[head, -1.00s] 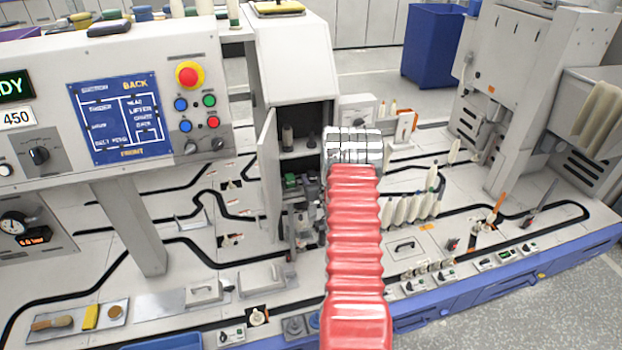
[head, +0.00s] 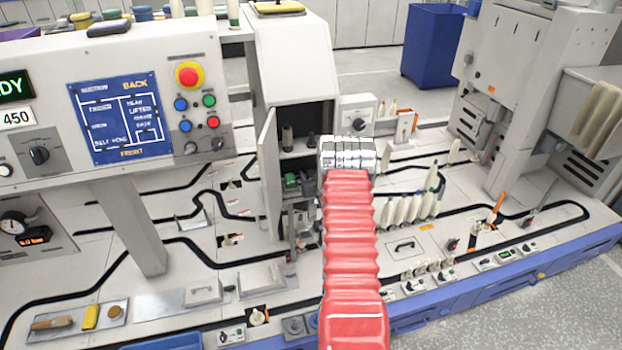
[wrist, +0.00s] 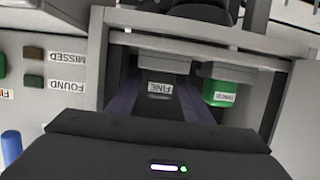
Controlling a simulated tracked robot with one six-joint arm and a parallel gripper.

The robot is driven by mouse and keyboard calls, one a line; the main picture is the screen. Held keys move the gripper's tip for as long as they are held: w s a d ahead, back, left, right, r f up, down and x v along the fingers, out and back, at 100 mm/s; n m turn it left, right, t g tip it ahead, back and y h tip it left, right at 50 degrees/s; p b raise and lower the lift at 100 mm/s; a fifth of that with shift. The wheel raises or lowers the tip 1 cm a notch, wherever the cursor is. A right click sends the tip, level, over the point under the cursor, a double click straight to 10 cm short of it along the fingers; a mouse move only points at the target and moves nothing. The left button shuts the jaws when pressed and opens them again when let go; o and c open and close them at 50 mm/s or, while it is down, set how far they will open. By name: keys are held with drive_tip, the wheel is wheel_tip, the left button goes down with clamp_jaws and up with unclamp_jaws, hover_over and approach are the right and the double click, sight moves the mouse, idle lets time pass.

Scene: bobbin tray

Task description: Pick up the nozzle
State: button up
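In the wrist view a dark nozzle-like part (wrist: 160,78) with a white label reading FINE, upside down, stands in a cabinet compartment. A green part (wrist: 219,93) with a white label I cannot read clearly is to its right. My gripper (wrist: 157,96) is open, its two dark bluish fingers reaching in on either side of the FINE part. I cannot tell whether they touch it. In the head view the fingers are hidden behind my wrist, which is at the right of the open cabinet (head: 291,65). A green part (head: 291,181) shows on a lower shelf there.
The open cabinet door (head: 268,180) stands on the left in the head view. In the wrist view a shelf edge (wrist: 200,52) runs just above the parts, and side walls bound the compartment. A control panel (head: 150,95) is farther left.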

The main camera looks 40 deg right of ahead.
sight(312, 172)
drive_tip(key=c, duration=1)
drive_tip(key=shift+o, duration=0.2)
drive_tip(key=shift+r, duration=0.9)
drive_tip(key=shift+s+a+r, duration=0.1)
drive_tip(key=shift+s+r, duration=0.1)
drive_tip(key=shift+r, duration=0.75)
drive_tip(key=s+a, duration=0.4)
drive_tip(key=s, duration=0.3)
drive_tip(key=s+a, duration=0.4)
drive_tip(key=s, duration=0.4)
drive_tip(key=shift+s+a, duration=0.2)
drive_tip(key=shift+a, duration=0.05)
drive_tip(key=shift+s+f, duration=0.1)
drive_tip(key=shift+s, duration=0.05)
